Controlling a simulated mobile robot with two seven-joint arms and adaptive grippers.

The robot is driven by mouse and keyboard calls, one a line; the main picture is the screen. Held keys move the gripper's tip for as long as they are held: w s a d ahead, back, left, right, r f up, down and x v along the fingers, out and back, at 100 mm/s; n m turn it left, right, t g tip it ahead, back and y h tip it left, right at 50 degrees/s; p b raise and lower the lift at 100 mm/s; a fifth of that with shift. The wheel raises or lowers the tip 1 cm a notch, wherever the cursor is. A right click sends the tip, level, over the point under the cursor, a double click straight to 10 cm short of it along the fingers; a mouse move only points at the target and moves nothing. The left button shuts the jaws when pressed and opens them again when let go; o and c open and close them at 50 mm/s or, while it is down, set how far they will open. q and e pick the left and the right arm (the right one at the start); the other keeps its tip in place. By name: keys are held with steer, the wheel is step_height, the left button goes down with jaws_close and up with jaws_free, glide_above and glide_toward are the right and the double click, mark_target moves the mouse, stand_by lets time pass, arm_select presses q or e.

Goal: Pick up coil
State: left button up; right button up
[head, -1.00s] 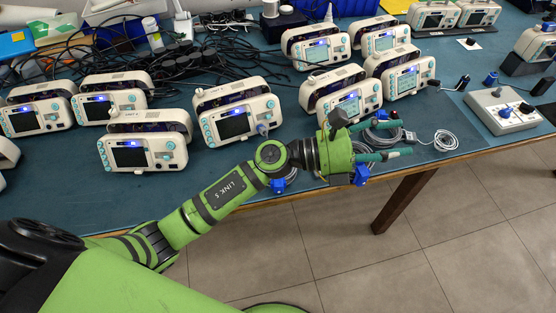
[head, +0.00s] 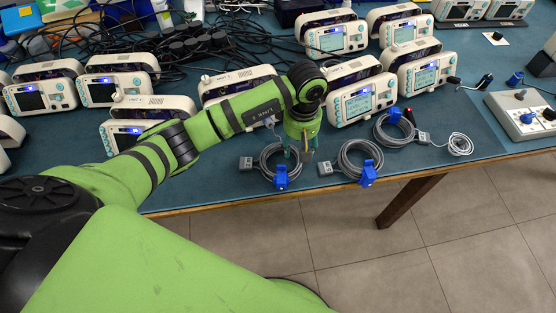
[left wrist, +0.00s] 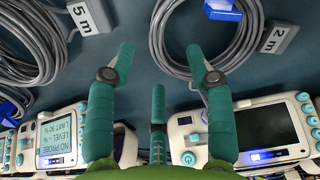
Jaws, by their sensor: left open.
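Three grey cable coils with blue clips lie near the table's front edge in the head view: a left coil (head: 264,163), a middle coil (head: 341,160) and a right coil (head: 379,130). My left gripper (head: 300,152) points down at the left coil and hides part of it. The right gripper is not in view.
White monitors stand just behind the coils, one with a lit screen (head: 362,102) and others at left (head: 126,137). A grey control box (head: 518,115) sits at the right. Black cables (head: 235,45) tangle at the back. The table's front edge is close to the coils.

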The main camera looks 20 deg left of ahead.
arm_select(q)
step_height(320, 180, down, 4)
steer(key=shift+d+p, duration=0.15)
steer(key=shift+p, duration=0.25)
jaws_close()
steer(key=shift+r, duration=0.1)
steer(key=shift+r, duration=0.45)
step_height(320, 180, up, 3)
steer(key=shift+w+f+b, duration=0.1)
steer(key=shift+f+b, duration=0.1)
steer(key=shift+b, duration=0.5)
steer(key=s+d+r+b, duration=0.3)
steer(key=d+r, duration=0.4)
steer(key=d, duration=0.4)
steer(key=shift+s+r, duration=0.2)
steer(key=shift+s, duration=0.2)
